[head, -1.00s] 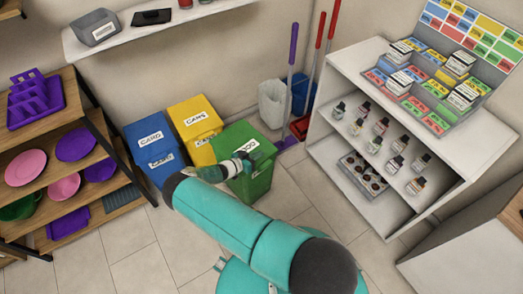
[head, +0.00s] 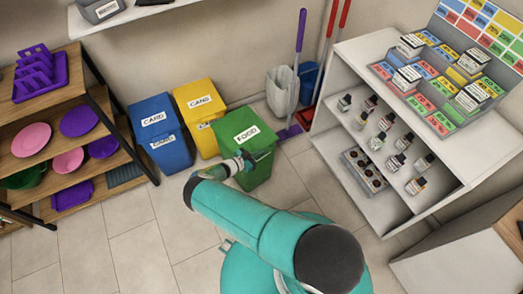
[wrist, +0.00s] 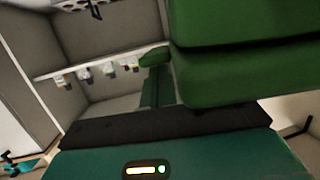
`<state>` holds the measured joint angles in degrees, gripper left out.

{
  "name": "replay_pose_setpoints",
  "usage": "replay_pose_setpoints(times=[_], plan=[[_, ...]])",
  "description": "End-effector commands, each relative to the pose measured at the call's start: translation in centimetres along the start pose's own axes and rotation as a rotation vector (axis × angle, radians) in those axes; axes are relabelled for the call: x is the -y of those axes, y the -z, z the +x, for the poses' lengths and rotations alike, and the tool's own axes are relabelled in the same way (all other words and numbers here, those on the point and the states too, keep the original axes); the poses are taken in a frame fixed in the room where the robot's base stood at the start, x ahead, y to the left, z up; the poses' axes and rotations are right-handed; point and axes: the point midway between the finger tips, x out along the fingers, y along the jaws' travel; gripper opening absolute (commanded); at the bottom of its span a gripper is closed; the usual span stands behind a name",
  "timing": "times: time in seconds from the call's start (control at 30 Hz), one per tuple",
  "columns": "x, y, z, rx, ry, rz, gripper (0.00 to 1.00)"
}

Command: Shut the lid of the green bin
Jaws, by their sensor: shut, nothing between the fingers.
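The green bin (head: 258,172) stands on the floor at the right end of a row of bins. Its lid (head: 247,133), with a white FOOD label, lies down over the top of the body and looks shut. In the wrist view the lid (wrist: 245,22) sits just above the bin body (wrist: 230,80), with a dark seam between them. My gripper (head: 246,161) is shut and empty, at the near side of the bin, just below the lid's front edge in the picture. My arm hides part of the bin's front. I cannot tell whether the gripper touches it.
A yellow bin (head: 200,103) and a blue bin (head: 155,122) stand to the left. A white bin (head: 281,88), a blue bucket (head: 308,78) and long-handled tools are behind to the right. Shelves (head: 80,120) stand left, a white display unit (head: 345,70) right. Floor in front is mostly clear.

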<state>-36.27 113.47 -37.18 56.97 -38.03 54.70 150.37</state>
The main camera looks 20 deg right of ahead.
Motion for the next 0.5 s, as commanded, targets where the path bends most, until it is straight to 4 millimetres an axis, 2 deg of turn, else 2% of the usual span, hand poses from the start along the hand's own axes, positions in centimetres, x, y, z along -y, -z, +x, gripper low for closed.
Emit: replay_pose_setpoints(times=[0.5], plan=[[0.0, -1.5, -0.5, 0.006, 0.008, 0.035, 0.00]])
